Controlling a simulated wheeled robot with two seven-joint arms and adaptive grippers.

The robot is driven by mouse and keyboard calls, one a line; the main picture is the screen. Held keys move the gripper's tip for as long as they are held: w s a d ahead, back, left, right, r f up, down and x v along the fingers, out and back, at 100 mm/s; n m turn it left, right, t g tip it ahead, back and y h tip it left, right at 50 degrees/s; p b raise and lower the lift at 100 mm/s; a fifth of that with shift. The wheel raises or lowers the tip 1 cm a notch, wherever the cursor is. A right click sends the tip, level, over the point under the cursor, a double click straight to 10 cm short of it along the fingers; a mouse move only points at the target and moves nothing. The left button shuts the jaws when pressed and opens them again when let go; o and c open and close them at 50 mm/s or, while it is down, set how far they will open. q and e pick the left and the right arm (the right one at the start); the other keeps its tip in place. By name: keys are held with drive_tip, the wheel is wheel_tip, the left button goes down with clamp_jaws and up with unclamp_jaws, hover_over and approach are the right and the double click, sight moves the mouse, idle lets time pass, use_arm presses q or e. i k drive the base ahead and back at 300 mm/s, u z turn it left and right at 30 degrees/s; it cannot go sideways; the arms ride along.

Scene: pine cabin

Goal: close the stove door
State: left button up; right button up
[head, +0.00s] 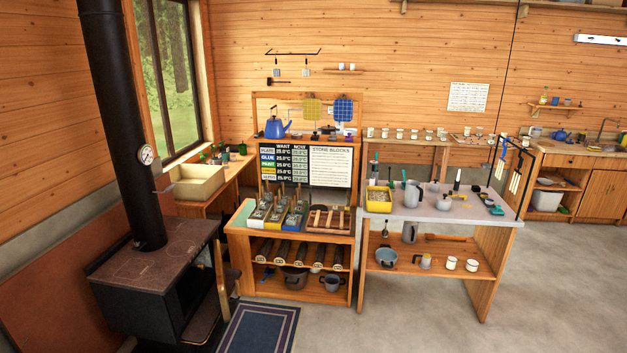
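The black stove (150,290) stands at the lower left, with a brown top plate and a tall black flue pipe (118,120) rising from it. Neither of my grippers is in view.
A dark blue rug (258,328) lies on the floor right of the stove. A wooden rack (243,240) with several tools stands close behind the door. A workbench (415,212) stands further right. The grey floor (560,290) at the right is clear.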

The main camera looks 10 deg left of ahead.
sight(221, 278)
drive_tip(key=i, duration=2.25)
drive_tip(key=u, duration=1.45)
drive_tip(key=k, duration=0.45)
